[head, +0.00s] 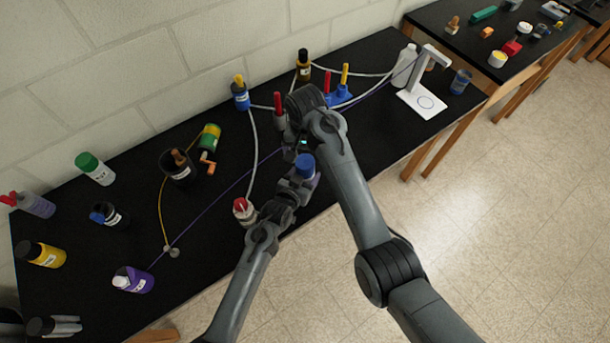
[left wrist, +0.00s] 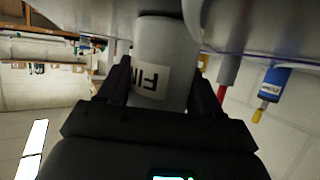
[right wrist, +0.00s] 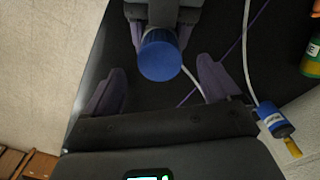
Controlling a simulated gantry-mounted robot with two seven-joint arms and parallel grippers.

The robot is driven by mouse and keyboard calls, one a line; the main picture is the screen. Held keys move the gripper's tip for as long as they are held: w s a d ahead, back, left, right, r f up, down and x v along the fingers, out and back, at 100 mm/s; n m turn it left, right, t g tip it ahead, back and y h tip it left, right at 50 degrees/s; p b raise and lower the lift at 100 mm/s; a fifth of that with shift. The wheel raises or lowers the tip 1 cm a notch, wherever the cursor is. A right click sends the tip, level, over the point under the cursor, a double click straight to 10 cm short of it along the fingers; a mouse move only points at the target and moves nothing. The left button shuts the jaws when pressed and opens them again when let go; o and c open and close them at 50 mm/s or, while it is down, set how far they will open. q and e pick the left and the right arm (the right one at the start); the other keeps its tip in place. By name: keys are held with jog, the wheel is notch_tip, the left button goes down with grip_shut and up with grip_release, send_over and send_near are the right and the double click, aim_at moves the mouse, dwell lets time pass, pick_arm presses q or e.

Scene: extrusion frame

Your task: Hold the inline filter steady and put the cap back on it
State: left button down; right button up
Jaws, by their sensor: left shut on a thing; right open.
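The inline filter shows in the left wrist view as a pale grey cylinder (left wrist: 165,45) with a printed label, between the fingers of my left gripper (left wrist: 160,88). My left gripper (head: 303,182) is shut on it. A blue cap (head: 304,163) is at the filter's end; it also shows in the right wrist view (right wrist: 160,58). I cannot tell how firmly it sits. My right gripper (right wrist: 160,66) is open, its fingers spread on either side of the cap with gaps, apparently not touching it. In the head view, my right arm partly hides the area behind the cap.
A red-topped white bottle (head: 244,211) stands close beside my left arm. Hoses and cables cross the black bench (head: 215,225). Its front edge is near.

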jog(key=shift+r, duration=2.75)
pick_arm(q)
jog(key=shift+c, duration=0.6)
grip_release()
jog(key=shift+s, duration=0.1)
jog(key=p+v, duration=0.1)
jog(key=v, duration=0.9)
jog(key=shift+s+a+r, duration=0.15)
jog(key=shift+s+r, duration=0.05)
jog(key=shift+s, duration=0.05)
pick_arm(e)
jog(key=shift+r, duration=0.7)
jog(key=shift+s+r, duration=0.1)
